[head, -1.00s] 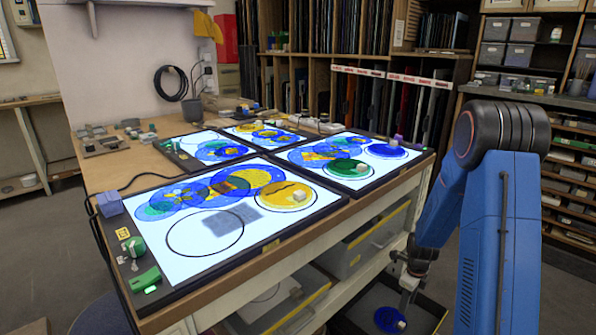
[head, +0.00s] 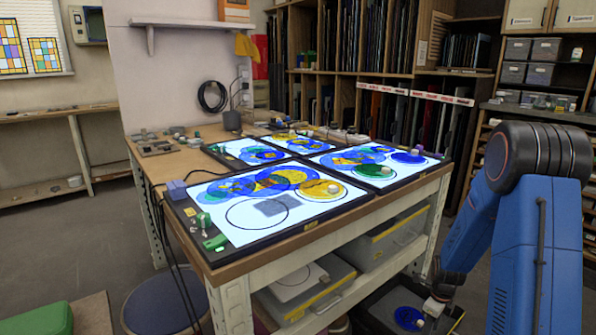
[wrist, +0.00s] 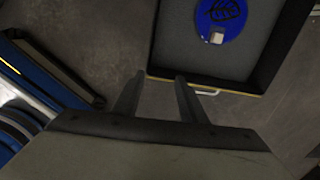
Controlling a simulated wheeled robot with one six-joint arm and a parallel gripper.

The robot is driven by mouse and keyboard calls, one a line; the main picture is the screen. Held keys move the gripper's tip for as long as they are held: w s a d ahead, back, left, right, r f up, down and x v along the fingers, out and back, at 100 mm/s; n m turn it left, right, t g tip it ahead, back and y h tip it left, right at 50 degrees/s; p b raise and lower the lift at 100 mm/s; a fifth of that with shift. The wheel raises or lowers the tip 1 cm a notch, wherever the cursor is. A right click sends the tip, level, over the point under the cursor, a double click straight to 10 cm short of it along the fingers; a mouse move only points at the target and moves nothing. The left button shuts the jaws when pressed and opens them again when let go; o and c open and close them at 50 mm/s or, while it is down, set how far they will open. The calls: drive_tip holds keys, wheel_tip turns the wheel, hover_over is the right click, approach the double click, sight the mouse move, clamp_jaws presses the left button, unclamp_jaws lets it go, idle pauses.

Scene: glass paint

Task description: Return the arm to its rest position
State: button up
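My blue arm (head: 540,230) stands at the right of the head view, bent down toward the floor beside the table. My gripper (wrist: 158,95) is open in the wrist view, its two dark fingers apart with nothing between them. It hangs short of the near edge of a dark tray (wrist: 188,85). In the tray lies a blue glass disc (wrist: 222,12) with a dark pattern and a small pale block on it; the disc also shows in the head view (head: 403,319). In the head view the fingers are too small to make out.
A wooden table (head: 225,274) holds several lit panels with coloured glass discs, such as the yellow disc (head: 310,191). Grey bins (head: 345,285) sit on its lower shelf. A round stool (head: 165,300) and a green-topped object (head: 38,318) stand at front left. Shelves line the back wall.

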drive_tip(key=s+a+r+n+t, duration=0.1)
drive_tip(key=s+a+r+n, duration=0.2)
drive_tip(key=r+n, duration=0.35)
drive_tip(key=s+a+r+n+t, duration=0.1)
drive_tip(key=s+a+r+n, duration=0.25)
drive_tip(key=r, duration=0.65)
drive_tip(key=s+a+r+n, duration=0.3)
drive_tip(key=s+r+n, duration=0.1)
drive_tip(key=r, duration=0.4)
drive_tip(key=s+a+r+n+t, duration=0.1)
drive_tip(key=s+a+r+n, duration=0.1)
drive_tip(key=s, duration=0.4)
drive_tip(key=s+a+r+n+t, duration=0.1)
drive_tip(key=s+a+r+n, duration=0.1)
drive_tip(key=s+r+n, duration=0.3)
drive_tip(key=s+a+r+n, duration=0.2)
drive_tip(key=s+r+n, duration=0.1)
drive_tip(key=s+n, duration=0.4)
drive_tip(key=shift+s+r+t, duration=0.15)
drive_tip(key=shift+s+t, duration=0.25)
drive_tip(key=shift+s, duration=0.35)
drive_tip(key=shift+a, duration=0.1)
